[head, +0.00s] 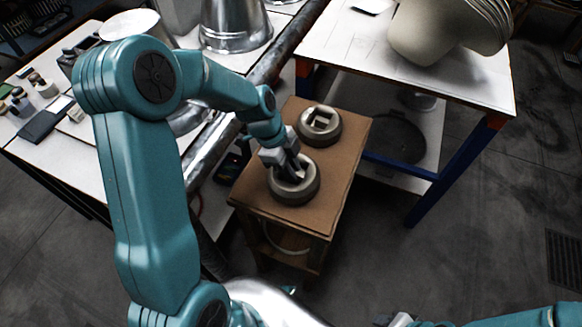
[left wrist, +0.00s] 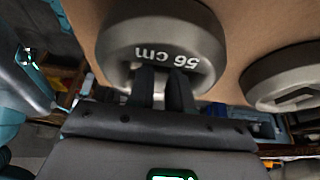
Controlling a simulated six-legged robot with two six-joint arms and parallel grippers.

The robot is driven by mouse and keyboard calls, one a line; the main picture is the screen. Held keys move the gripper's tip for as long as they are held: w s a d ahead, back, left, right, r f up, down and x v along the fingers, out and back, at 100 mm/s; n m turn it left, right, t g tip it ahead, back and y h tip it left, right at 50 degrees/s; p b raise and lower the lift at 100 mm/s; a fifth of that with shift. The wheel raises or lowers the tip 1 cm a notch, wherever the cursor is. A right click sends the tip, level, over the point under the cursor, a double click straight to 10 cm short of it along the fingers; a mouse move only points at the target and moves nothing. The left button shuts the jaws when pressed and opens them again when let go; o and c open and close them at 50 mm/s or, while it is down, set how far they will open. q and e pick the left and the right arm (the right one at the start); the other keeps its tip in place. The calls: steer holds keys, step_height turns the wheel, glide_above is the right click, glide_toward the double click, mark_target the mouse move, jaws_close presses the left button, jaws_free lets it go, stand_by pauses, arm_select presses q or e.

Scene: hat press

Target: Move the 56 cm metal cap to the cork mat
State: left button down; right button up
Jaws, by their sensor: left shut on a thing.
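The 56 cm cap is a thick grey metal ring (head: 283,193) at the near half of a brown-topped wooden stand in the head view. Its "56 cm" marking shows in the left wrist view (left wrist: 205,40). My left gripper (head: 299,172) reaches into its middle from above, shut on the cap's inner part; the fingers hide that part. The cap appears at the stand top, but I cannot tell whether it touches. The flat brown surface (head: 343,155) under it may be wood or cork; I cannot tell. My right gripper (head: 390,320) is barely visible at the bottom edge.
A second grey cap (head: 333,136) with a square recess sits just behind. A white-topped table (head: 440,85) with a beige form stands right, and a white table (head: 35,150) with small items stands left. Metal cones (head: 236,28) stand behind.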

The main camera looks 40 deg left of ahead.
arm_select(q)
steer(key=shift+f+b, duration=0.15)
steer(key=shift+b, duration=0.3)
stand_by(0.3)
stand_by(0.3)
steer(key=c, duration=1)
jaws_free()
steer(key=shift+o, duration=0.2)
steer(key=d+p+v, duration=0.1)
steer(key=p+v, duration=0.3)
steer(key=v, duration=0.3)
steer(key=shift+r, duration=0.35)
